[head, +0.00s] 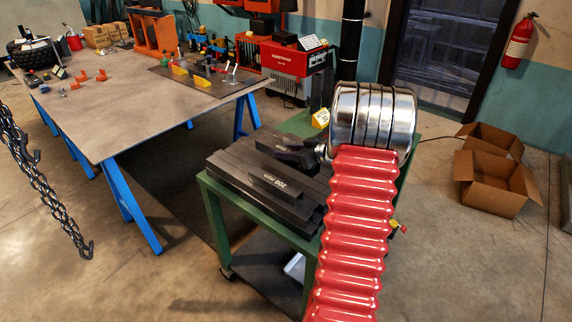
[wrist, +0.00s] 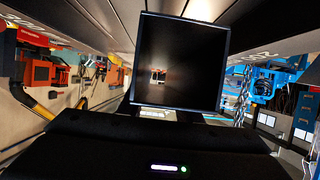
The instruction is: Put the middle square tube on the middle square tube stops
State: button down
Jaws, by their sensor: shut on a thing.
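My gripper (head: 308,155) is mostly hidden behind my silver wrist in the head view, low over the green cart. It is shut on a dark square tube (wrist: 180,62), seen end-on and hollow in the wrist view. In the head view a dark tube with a partly hidden "mm" label (head: 279,147) lies beside the gripper; I cannot tell for sure that it is the held one. A shorter tube marked "200 mm" (head: 276,187) lies in front of it. Yellow blocks (head: 180,70) stand on a dark board on the workbench; I cannot make out which are the middle stops.
The green cart (head: 262,222) carries more dark tubes side by side. The workbench (head: 122,112) with blue legs stands to the left, its front surface mostly clear. A chain (head: 40,190) hangs at the left. Cardboard boxes (head: 492,184) lie on the floor at right.

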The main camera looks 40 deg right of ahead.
aim_at(317, 166)
jog(key=shift+f, duration=0.55)
jog(key=shift+f, duration=1.9)
jog(key=c, duration=1.3)
grip_release()
jog(key=shift+f, duration=0.15)
jog(key=v, duration=1.2)
